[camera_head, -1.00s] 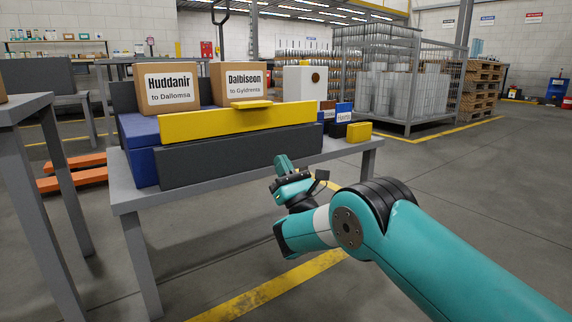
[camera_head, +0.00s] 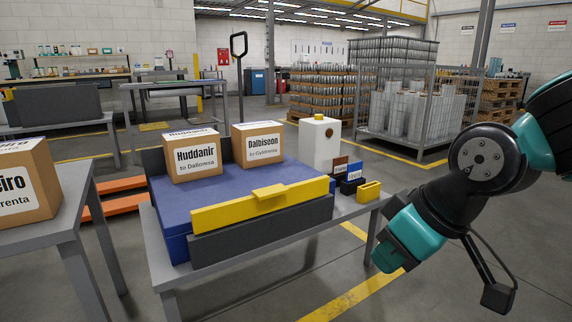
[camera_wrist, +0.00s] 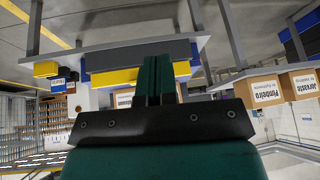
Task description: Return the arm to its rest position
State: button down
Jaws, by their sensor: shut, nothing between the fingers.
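My arm enters at the right edge of the head view and bends down at a dark round joint. Its teal end section hangs beside the right end of the grey table (camera_head: 215,278), clear of the things on it. In the wrist view, which is upside down, the two teal fingers of my gripper (camera_wrist: 158,62) lie together, shut and empty. They point toward the table area, with nothing held.
The table bears a blue press bed (camera_head: 172,222) with a yellow bar (camera_head: 230,211), boxes labelled Huddanir (camera_head: 192,160) and Dalbiseon (camera_head: 258,146), and a white dispenser (camera_head: 318,150). A side table holds another box (camera_head: 28,185). A wire cage (camera_head: 400,140) stands behind. Floor at right is open.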

jog(key=s+d+r+m+g+p, duration=0.1)
jog(key=s+r+g+p, duration=0.4)
jog(key=s, duration=0.8)
notch_tip(320, 180, up, 36)
jog(key=t+p, duration=0.1)
jog(key=p, duration=3.4)
jog(key=shift+w+f, duration=0.15)
jog(key=shift+w, duration=0.2)
